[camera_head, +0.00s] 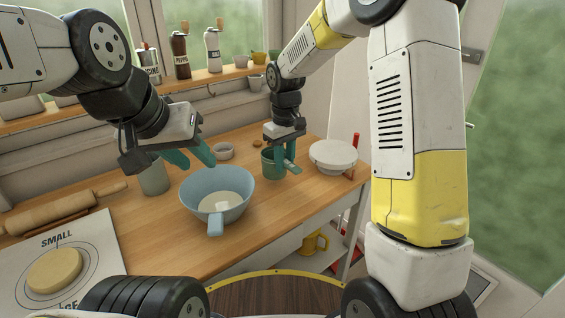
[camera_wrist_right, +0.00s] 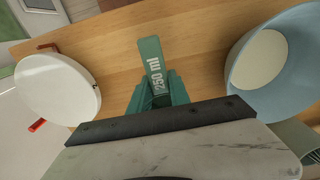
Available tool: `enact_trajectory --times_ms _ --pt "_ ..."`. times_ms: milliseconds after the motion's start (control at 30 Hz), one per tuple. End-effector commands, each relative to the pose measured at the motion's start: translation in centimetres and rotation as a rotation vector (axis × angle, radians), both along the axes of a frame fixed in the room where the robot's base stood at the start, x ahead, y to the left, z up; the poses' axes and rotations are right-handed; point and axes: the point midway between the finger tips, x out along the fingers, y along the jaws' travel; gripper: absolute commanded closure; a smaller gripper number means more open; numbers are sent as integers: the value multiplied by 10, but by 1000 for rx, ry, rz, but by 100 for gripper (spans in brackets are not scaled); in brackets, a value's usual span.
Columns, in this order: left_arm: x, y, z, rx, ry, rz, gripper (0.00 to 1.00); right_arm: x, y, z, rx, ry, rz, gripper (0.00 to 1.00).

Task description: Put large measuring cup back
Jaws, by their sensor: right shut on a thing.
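The large measuring cup (camera_head: 269,166) is green and stands upright at or just above the wooden worktop, right of the blue bowl. Its handle (camera_wrist_right: 153,62), marked "250 ml", shows in the right wrist view. My right gripper (camera_head: 289,160) points down and is shut on the cup; its fingers hide part of it. I cannot tell whether the cup's base touches the wood. My left gripper (camera_head: 194,158) is open and empty, above and left of the blue bowl.
A blue bowl (camera_head: 240,186) with pale contents stands mid-worktop. A grey canister (camera_head: 154,178), small bowl (camera_head: 223,151), rolling pin (camera_head: 62,208) and dial board (camera_head: 98,260) are around. Bare wood (camera_head: 280,195) lies in front.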

Motion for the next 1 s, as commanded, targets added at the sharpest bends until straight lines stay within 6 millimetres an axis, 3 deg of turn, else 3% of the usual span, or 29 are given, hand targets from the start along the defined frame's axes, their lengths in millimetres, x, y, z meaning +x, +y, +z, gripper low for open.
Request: enact_trajectory --times_ms 233,600,633,733,1000 --pt "0 0 0 0 0 0 64 -1 0 -33 -1 3 0 100" --pt "0 0 0 0 0 0 64 0 0 -38 -1 1 -1 100" --pt "0 0 0 0 0 0 64 0 0 -37 -1 1 -1 73" --pt "0 0 0 0 0 0 64 0 0 -37 -1 1 -1 55" --pt "0 0 0 0 0 0 64 0 0 -37 -1 1 -1 55"
